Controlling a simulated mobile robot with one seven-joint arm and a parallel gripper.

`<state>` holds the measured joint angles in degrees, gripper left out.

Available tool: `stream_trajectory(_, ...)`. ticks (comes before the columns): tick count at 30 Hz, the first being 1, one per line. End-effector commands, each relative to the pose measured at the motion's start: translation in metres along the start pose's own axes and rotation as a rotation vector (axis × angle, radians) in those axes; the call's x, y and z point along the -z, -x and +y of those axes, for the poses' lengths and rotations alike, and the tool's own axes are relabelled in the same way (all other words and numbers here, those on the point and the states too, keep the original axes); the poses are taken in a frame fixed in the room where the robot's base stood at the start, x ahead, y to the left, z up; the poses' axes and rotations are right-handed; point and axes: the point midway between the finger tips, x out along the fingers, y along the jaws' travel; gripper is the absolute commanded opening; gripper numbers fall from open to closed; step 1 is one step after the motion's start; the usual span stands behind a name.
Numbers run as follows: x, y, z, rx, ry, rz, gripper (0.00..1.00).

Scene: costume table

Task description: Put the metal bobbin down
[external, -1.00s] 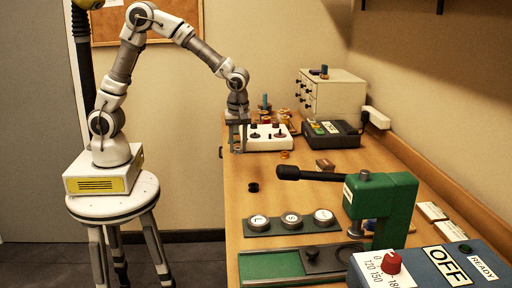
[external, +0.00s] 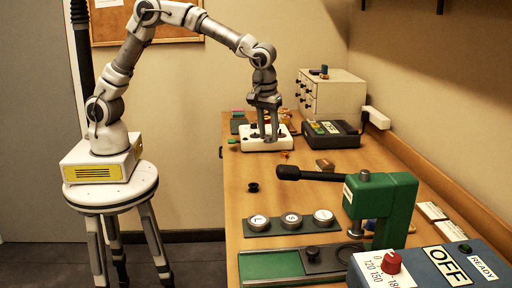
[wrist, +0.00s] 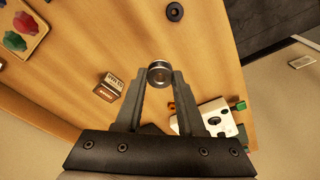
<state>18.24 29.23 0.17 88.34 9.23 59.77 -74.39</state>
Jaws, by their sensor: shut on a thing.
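The metal bobbin (wrist: 159,74) is a small round silvery ring with a dark centre in the wrist view. It sits between the two fingertips of my gripper (wrist: 160,80), which is shut on it. In the external view my gripper (external: 268,138) points down in front of or over the white block with black knobs (external: 252,145). The bobbin cannot be made out there, and its height above the table is unclear.
A dark spool (external: 253,187) stands on the open wooden table (external: 235,205). A dark machine (external: 332,134) and a white drawer cabinet (external: 340,95) stand at the back. A green press (external: 398,205), a round-button panel (external: 290,222) and a blue OFF box (external: 430,265) are nearer.

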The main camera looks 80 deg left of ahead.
Motion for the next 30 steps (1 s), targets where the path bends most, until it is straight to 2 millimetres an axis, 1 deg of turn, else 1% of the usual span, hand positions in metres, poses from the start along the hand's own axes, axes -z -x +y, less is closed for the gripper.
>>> stream_trajectory(1, 0.004, 0.006, 0.013, -0.011, -0.07, 0.0, 0.0)
stream_trajectory(6, 0.016, 0.011, 0.053, -0.05, -0.33, 0.0, 0.0)
stream_trajectory(12, 0.026, 0.016, 0.093, -0.094, -0.616, 0.0, 0.0)
stream_trajectory(15, 0.029, 0.016, 0.108, -0.111, -0.73, -0.001, 0.0)
stream_trajectory(19, 0.032, 0.017, 0.12, -0.127, -0.834, 0.0, 0.0)
stream_trajectory(22, 0.033, 0.016, 0.125, -0.133, -0.876, -0.001, 0.0)
stream_trajectory(24, 0.038, 0.012, 0.126, -0.134, -0.891, -0.002, 0.0)
stream_trajectory(26, 0.045, 0.006, 0.127, -0.134, -0.894, -0.002, 0.0)
stream_trajectory(30, 0.073, -0.017, 0.126, -0.133, -0.892, -0.003, 0.0)
